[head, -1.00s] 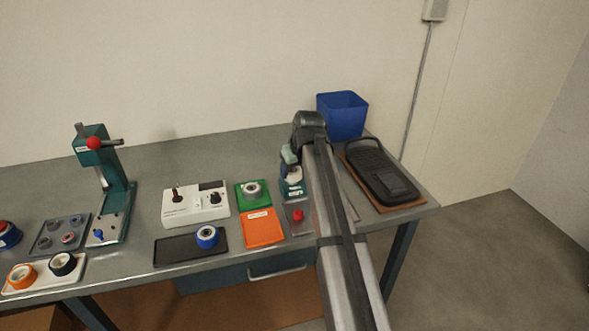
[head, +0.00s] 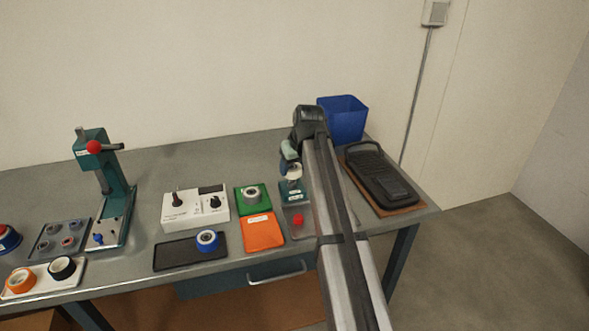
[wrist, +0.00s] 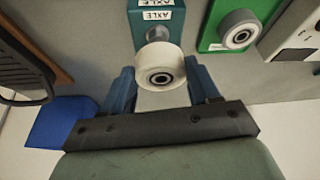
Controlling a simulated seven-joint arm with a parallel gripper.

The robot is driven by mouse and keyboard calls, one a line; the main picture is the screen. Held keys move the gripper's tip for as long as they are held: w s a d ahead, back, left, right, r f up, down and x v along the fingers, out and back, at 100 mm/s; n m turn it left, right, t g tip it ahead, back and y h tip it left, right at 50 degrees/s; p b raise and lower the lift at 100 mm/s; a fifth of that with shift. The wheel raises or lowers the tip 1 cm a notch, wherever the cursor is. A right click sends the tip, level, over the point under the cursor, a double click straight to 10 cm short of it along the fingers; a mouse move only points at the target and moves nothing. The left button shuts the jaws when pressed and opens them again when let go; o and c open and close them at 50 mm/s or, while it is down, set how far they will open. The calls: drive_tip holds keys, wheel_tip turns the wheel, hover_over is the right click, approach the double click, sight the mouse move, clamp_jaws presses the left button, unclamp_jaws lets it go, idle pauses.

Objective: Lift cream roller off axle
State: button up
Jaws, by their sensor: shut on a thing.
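The cream roller (wrist: 160,66) has a dark bearing centre and sits between the blue fingers of my gripper (wrist: 163,78), which is shut on it. In the head view, the roller (head: 294,170) is partly hidden by my gripper (head: 289,164) and shows above the teal axle block (head: 293,194). The metal axle (wrist: 157,34) shows behind the roller in the wrist view, on the teal block with AXLE labels (wrist: 152,14). The roller appears clear above the axle, though the exact gap is hard to tell.
A green mat (head: 241,207) with a grey-white roller (head: 251,193) and an orange mat (head: 262,233) lie to the left. A blue bin (head: 343,118) and black pedal (head: 381,174) stand to the right. A red button (head: 298,219) is in front.

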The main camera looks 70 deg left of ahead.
drive_tip(key=shift+r, duration=1.25)
